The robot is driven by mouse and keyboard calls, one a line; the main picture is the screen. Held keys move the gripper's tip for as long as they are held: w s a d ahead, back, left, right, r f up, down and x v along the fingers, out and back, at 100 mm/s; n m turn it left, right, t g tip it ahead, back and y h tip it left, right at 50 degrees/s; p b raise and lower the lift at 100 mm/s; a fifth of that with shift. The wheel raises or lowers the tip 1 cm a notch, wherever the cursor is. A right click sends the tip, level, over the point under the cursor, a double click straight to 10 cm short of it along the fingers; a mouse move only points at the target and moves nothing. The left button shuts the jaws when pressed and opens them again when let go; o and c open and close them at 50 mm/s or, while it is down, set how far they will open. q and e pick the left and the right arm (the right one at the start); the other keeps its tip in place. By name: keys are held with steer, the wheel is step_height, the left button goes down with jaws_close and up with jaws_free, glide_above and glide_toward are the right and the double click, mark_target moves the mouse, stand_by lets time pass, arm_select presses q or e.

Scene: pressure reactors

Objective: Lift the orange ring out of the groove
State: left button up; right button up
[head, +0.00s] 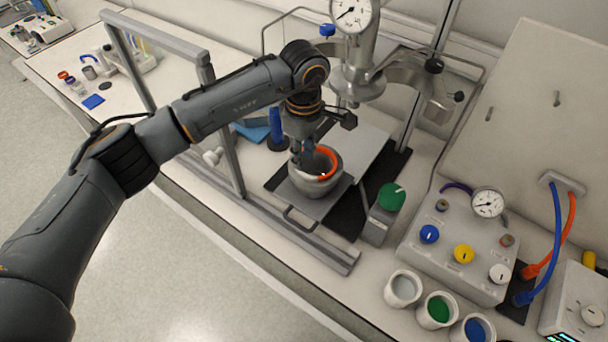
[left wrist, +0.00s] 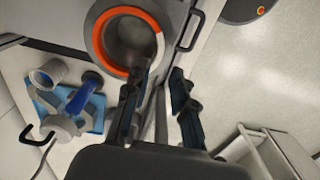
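The orange ring (head: 331,158) lies around the top rim of a grey metal vessel (head: 318,187). In the left wrist view the ring (left wrist: 98,40) runs around the vessel's round opening at the top, and it appears seated in the rim. My left gripper (head: 305,158) is above the left side of the vessel and hides part of the ring in the head view. In the left wrist view its two fingers (left wrist: 157,82) are apart with nothing held between them, near the vessel's lower right edge. My right gripper is in neither view.
A gauge-topped reactor head (head: 357,65) hangs on a stand behind the vessel. A grey frame (head: 222,135) stands to the left. A green-knobbed block (head: 391,197) and a control box (head: 455,245) stand to the right. Several cups (head: 403,289) line the front.

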mark_target(304, 178)
arm_select(q)
step_height(304, 178, down, 5)
steer(key=b, duration=0.3)
steer(key=shift+f, duration=0.15)
jaws_close()
step_height(304, 178, up, 7)
steer(key=shift+r+p, duration=0.1)
steer(key=shift+p, duration=0.85)
